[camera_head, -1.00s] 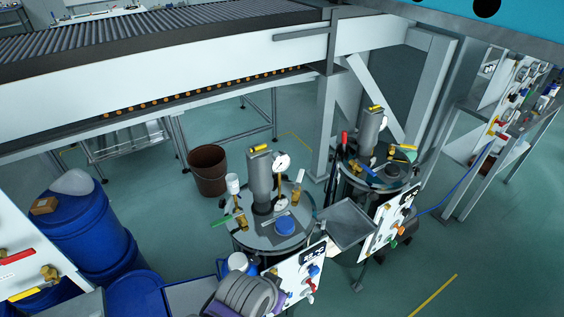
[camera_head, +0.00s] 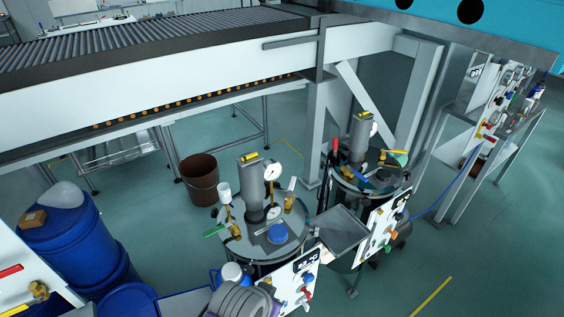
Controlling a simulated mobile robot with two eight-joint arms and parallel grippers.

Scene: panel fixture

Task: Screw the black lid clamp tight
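Two round pressure vessels with lids stand in the middle. I cannot make out which dark part, if any, is the black lid clamp; the parts are too small. Neither of my grippers is in view.
A white control panel (camera_head: 296,283) fronts the near vessel, and a grey tray (camera_head: 342,229) sits between the vessels. Blue drums (camera_head: 75,240) stand at left and a brown bucket (camera_head: 200,180) behind. A roller conveyor (camera_head: 150,42) crosses the back. Floor at lower right is clear.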

